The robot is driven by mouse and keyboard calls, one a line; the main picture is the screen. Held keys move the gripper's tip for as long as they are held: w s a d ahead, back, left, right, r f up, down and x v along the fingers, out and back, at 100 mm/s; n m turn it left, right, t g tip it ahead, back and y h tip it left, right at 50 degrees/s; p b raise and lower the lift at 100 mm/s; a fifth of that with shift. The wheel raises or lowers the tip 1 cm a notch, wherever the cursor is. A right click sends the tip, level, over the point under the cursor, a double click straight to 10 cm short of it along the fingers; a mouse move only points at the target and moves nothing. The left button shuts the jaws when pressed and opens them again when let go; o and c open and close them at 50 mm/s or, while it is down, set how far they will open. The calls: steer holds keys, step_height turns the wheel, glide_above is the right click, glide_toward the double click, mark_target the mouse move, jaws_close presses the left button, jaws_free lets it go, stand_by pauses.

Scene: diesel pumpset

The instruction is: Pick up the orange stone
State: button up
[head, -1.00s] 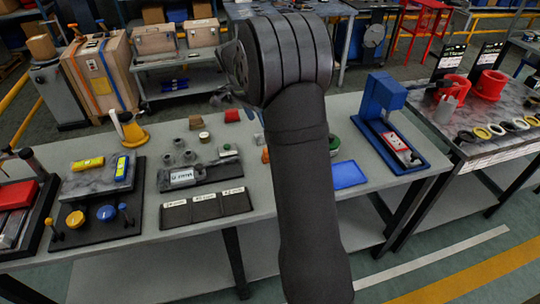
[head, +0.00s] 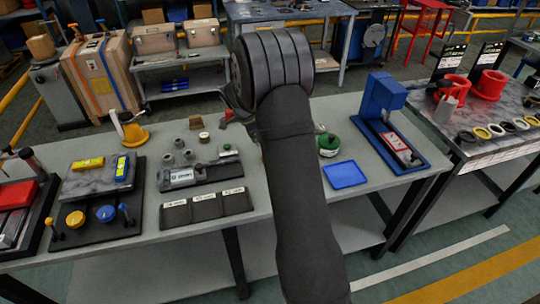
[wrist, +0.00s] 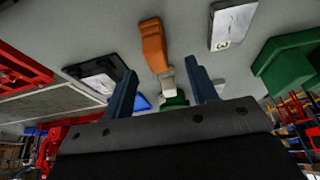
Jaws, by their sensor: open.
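In the wrist view an orange block (wrist: 153,45), which looks like the orange stone, lies on the grey table top. It is elongated, and a small pale piece (wrist: 166,72) shows at its end nearer my gripper. My gripper (wrist: 162,72) is open, with its two blue fingers apart. The block lies beyond the fingertips, roughly in line with the gap, and the fingers hold nothing. In the head view my dark arm hides the orange block and most of the gripper.
In the wrist view a green object (wrist: 288,58) and a labelled plate (wrist: 232,22) lie to the right, and a dark labelled tray (wrist: 90,72) to the left. In the head view a blue tray (head: 345,175), green round item (head: 328,147) and blue press (head: 385,100) stand right of my arm.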

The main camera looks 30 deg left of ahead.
steer(key=shift+d+x, duration=0.15)
steer(key=shift+x, duration=1.6)
steer(key=shift+d+x, duration=0.15)
steer(key=shift+x, duration=1.6)
steer(key=shift+s+r, duration=0.1)
steer(key=c, duration=1.1)
